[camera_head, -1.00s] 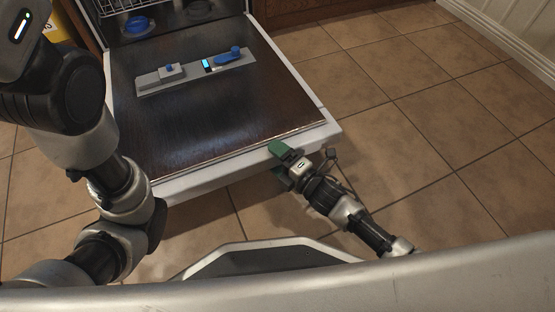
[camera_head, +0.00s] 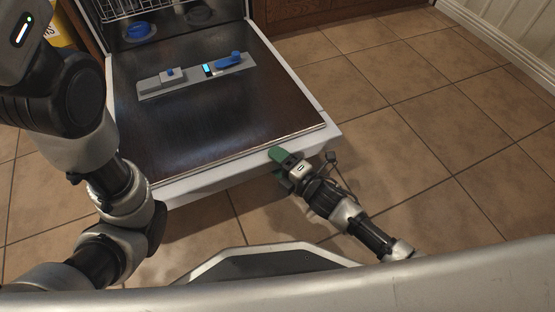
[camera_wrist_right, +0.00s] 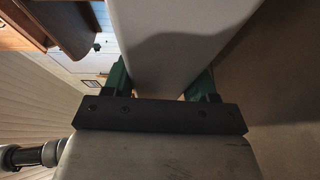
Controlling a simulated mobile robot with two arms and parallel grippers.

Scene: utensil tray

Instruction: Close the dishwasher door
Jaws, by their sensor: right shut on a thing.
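The dishwasher door (camera_head: 180,140) lies folded down and open in the head view, its dark inner face up with a pale rim around it. My right gripper (camera_head: 282,164) is at the door's free front edge, towards its right corner, with its green fingers on either side of the rim. In the right wrist view the gripper (camera_wrist_right: 165,85) is shut on the pale door edge (camera_wrist_right: 165,45), one green finger on each side. My left arm comes in from the left, over the door's left side; its gripper is not visible.
A grey dispenser panel (camera_head: 196,76) with blue parts is set in the door. A wire dish rack (camera_head: 125,8) shows inside the dishwasher at the back. Tiled floor (camera_head: 430,120) lies clear to the right, with a white baseboard (camera_head: 500,38) beyond.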

